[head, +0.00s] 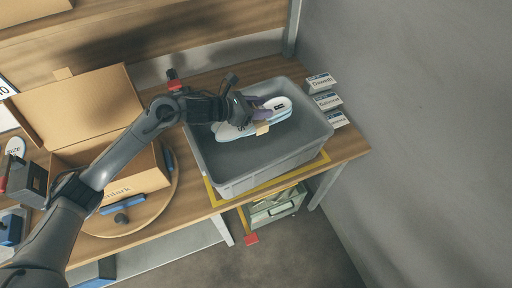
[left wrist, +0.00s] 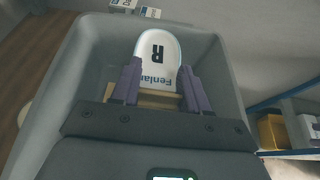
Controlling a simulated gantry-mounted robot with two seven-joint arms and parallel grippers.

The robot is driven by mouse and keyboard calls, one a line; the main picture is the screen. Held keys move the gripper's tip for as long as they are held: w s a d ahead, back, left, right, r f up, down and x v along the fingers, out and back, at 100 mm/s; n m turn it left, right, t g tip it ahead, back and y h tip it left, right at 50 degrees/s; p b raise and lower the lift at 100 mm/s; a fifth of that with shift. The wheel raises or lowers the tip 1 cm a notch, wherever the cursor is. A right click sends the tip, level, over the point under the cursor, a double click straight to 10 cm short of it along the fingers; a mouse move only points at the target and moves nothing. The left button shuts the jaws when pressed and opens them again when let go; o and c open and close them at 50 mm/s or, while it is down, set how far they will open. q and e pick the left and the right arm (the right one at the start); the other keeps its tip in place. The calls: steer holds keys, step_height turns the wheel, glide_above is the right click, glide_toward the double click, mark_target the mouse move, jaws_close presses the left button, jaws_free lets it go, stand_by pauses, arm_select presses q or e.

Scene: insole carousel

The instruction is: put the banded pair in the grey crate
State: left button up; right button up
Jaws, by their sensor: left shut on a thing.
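The banded pair of insoles (head: 281,106) is white with pale blue edges and a tan band (head: 262,128) around its middle. My left gripper (head: 258,109) is shut on the pair, inside the outline of the grey crate (head: 228,187). I cannot tell whether the pair touches the crate floor. My right gripper is not in view.
The crate stands within yellow tape (head: 325,156) on the wooden table. Small white labelled boxes (head: 326,101) line its right side. An open cardboard box (head: 130,180) sits on a round wooden turntable (head: 150,212) to the left. A grey wall rises on the right.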

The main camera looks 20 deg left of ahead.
arm_select(q)
steer(key=shift+w+f+g, duration=0.2)
steer(key=shift+f+g, duration=0.1)
steer(key=shift+f, duration=0.1)
step_height(320, 180, down, 9)
stand_by(0.4)
steer(key=shift+w+f, duration=0.1)
steer(key=shift+f+b, duration=0.55)
steer(key=shift+b, duration=0.4)
steer(key=o, duration=1)
steer(key=shift+f, duration=0.1)
